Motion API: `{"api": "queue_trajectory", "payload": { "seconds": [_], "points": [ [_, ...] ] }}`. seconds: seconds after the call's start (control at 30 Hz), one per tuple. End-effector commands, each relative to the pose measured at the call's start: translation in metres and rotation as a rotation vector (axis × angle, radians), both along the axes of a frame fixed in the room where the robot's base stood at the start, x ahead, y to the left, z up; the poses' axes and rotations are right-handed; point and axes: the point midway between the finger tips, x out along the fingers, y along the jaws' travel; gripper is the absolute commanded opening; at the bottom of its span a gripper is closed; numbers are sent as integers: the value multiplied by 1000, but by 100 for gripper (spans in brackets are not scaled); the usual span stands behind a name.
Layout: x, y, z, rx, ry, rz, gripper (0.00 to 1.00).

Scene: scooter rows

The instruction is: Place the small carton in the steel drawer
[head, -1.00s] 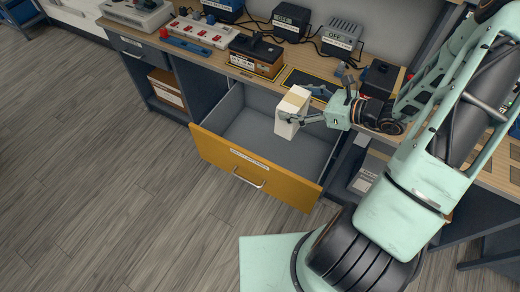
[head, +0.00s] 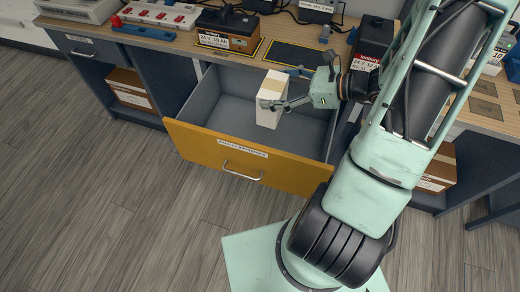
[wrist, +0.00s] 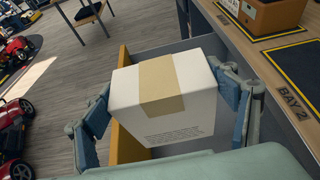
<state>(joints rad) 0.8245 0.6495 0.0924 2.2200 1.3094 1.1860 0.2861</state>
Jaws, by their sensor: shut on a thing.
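The small carton (head: 271,98) is a white box with a tan tape strip on top. My gripper (head: 284,103) is shut on it and holds it upright, over or within the open steel drawer (head: 195,146). The drawer has a yellow front with a label and handle, and grey inner walls. In the wrist view the carton (wrist: 165,98) sits between the two fingers (wrist: 168,105), and the drawer's yellow side edge (wrist: 124,60) shows behind it. I cannot tell whether the carton's base touches the drawer floor, as the drawer front is near it.
The workbench (head: 180,40) above the drawer holds a battery (head: 228,30), a power strip (head: 160,14) and a black-yellow mat (head: 292,54). A cardboard box (head: 131,90) stands on a shelf at left. Another box (head: 438,168) is at right. The floor in front is clear.

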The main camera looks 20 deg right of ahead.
Motion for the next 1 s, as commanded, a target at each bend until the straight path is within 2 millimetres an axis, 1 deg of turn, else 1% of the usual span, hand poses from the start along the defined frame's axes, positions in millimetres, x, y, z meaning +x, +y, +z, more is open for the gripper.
{"api": "queue_trajectory", "payload": {
  "seconds": [0.03, 0.4, 0.6, 0.73, 0.87, 0.97, 1.0],
  "points": [
    [-3, -4, -20, -2, -3, 0, 33],
    [-30, -27, -73, -2, 5, 10, 33],
    [-43, -34, -91, 1, 12, 14, 33],
    [-47, -37, -95, 2, 14, 14, 33],
    [-44, -32, -99, 3, 16, 18, 33],
    [-34, -18, -108, 5, 17, 20, 33],
    [-27, -11, -112, 6, 17, 22, 33]
  ]
}}
